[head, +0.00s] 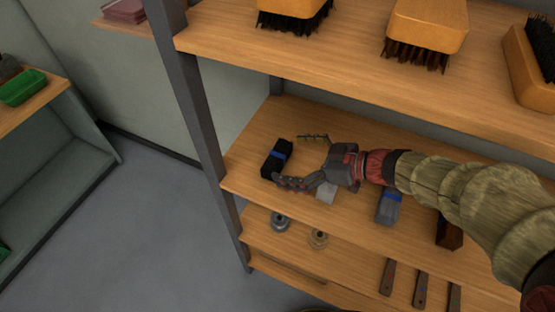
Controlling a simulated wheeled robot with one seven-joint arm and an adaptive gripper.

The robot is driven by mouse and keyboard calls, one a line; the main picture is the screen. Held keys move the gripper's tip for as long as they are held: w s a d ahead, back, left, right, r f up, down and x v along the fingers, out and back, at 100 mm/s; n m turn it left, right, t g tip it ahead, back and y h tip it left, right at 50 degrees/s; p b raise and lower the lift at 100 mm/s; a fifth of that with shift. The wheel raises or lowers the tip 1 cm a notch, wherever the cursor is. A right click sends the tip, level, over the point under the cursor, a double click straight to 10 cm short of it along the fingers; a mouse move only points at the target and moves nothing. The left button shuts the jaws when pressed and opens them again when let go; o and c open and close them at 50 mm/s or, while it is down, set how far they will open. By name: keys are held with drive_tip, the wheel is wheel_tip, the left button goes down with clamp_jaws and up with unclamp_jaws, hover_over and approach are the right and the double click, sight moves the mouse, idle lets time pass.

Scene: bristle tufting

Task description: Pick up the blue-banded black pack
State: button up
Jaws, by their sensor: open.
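The blue-banded black pack (271,167) lies near the left end of the middle wooden shelf (262,122), in the head view. It is a dark block with a blue band across it. My gripper (306,160) reaches in from the right, just right of the pack, with its fingers spread toward it. One finger is beyond the pack's far right side and the other is near its lower right end. The gripper is open and holds nothing. I cannot tell whether the near finger touches the pack.
A grey block with a blue band (387,208) and a dark brown block (450,234) lie on the same shelf, partly behind my arm. A pale grey block (326,193) sits under my gripper. Brushes (425,30) stand on the shelf above. A metal post (196,105) rises left of the pack.

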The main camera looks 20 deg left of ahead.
drive_tip(key=shift+x, duration=1.1)
drive_tip(key=shift+r, duration=0.1)
drive_tip(key=c, duration=0.3)
drive_tip(key=c, duration=0.8)
drive_tip(key=shift+o, duration=0.2)
